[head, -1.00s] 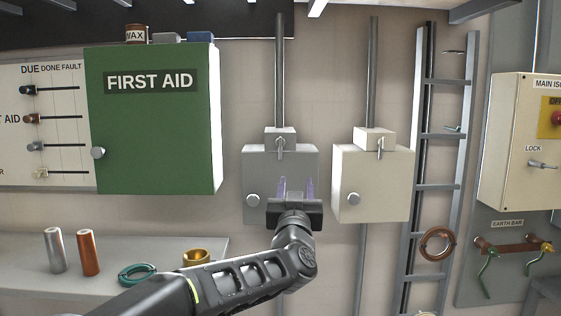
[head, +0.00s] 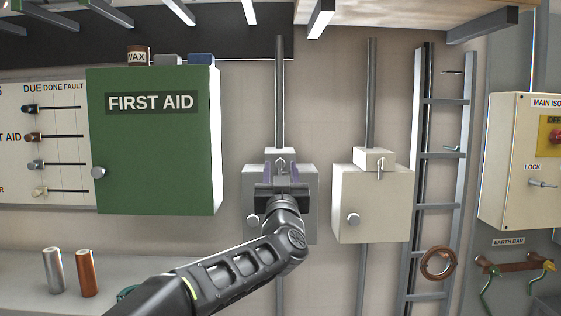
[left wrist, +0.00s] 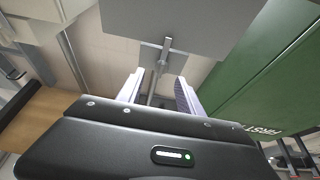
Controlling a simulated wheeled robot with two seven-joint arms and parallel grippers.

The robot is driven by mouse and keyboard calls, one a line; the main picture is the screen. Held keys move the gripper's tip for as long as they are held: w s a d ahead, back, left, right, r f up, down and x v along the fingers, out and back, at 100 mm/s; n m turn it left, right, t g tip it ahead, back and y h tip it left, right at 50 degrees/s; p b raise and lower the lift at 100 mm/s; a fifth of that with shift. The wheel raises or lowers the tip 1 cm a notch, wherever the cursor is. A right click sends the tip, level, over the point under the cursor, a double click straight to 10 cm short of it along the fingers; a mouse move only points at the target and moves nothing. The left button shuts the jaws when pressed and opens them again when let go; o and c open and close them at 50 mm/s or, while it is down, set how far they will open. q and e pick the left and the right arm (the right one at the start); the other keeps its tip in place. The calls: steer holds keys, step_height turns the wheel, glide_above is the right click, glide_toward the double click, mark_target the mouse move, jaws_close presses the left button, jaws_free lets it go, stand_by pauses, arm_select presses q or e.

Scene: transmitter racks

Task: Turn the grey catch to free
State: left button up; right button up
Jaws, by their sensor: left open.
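The grey box (head: 308,222) hangs on the wall with a small block and the grey catch (head: 281,162) at its top, below a vertical conduit. My left gripper (head: 281,174) is in front of the box, its fingers pointing up towards the catch and covering part of the box. In the left wrist view the gripper (left wrist: 159,88) is open and empty. There the catch (left wrist: 166,46) shows beyond the fingertips, roughly in line with the gap, apart from both fingers. My right gripper is in neither view.
A green first aid cabinet (head: 150,170) stands out from the wall on the left. A cream box (head: 385,215) with a similar catch (head: 380,167) hangs close on the right, then a ladder (head: 440,156). A shelf (head: 190,268) lies below.

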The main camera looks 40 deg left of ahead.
arm_select(q)
steer(key=shift+x, duration=1.35)
jaws_close()
